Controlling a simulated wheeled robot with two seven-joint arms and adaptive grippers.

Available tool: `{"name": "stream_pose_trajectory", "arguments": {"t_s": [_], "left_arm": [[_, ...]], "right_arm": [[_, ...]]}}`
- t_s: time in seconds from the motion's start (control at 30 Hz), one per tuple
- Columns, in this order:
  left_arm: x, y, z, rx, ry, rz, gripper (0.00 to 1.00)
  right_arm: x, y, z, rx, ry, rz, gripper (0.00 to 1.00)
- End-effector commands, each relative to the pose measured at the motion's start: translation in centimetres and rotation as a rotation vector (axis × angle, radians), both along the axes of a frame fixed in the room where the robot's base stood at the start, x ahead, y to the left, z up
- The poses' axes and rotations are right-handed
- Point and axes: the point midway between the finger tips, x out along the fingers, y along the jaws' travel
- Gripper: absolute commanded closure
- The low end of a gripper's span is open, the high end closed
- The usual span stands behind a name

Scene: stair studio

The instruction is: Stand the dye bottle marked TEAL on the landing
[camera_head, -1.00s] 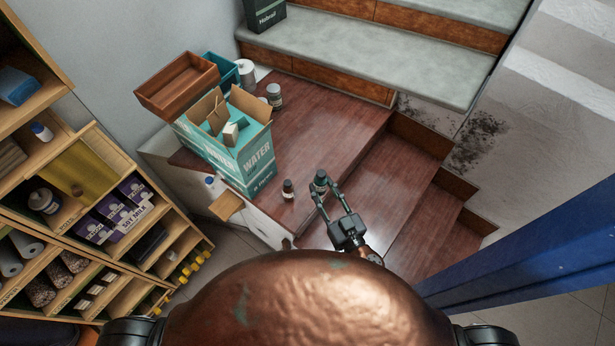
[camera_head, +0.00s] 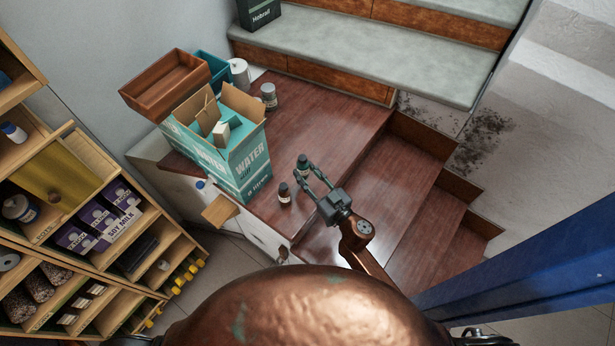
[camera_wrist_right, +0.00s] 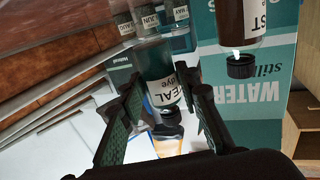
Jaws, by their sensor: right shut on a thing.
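The dye bottle marked TEAL (camera_wrist_right: 158,72) shows in the right wrist view, upside down in the picture, with its dark cap toward me. My right gripper (camera_head: 306,174) is shut on it. In the head view the teal bottle (camera_head: 303,160) appears over the reddish-brown wooden landing (camera_head: 330,115); I cannot tell whether its base touches the wood. A dark brown bottle (camera_head: 284,192) stands on the landing to the left and nearer me; it also shows in the wrist view (camera_wrist_right: 243,22), its label ending in "ST". My left gripper is not in view.
A jar (camera_head: 269,96) stands farther back. Wooden steps (camera_head: 370,190) drop away to the right. Free landing lies beyond my gripper.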

Motion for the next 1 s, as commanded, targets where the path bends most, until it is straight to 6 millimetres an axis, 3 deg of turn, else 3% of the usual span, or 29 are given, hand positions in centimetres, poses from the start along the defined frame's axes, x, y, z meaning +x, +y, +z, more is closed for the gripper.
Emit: {"name": "stream_pose_trajectory", "arguments": {"t_s": [0.07, 0.33, 0.53, 0.97, 1.0], "left_arm": [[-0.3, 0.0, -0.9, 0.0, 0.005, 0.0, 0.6], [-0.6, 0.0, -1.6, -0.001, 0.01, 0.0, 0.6], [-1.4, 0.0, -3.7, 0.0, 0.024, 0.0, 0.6], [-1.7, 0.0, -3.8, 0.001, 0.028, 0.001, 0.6], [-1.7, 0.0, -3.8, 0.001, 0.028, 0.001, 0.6]], "right_arm": [[0.8, -0.1, -1.2, 0.002, 0.001, 0.0, 0.98], [2.0, -0.4, -2.4, 0.001, -0.002, 0.001, 0.98], [2.2, -0.5, -5.5, 0.003, 0.002, -0.001, 0.98], [2.1, -0.4, -5.8, 0.001, -0.002, 0.001, 0.98], [2.1, -0.5, -6.0, 0.0, -0.001, 0.0, 0.69]]}}
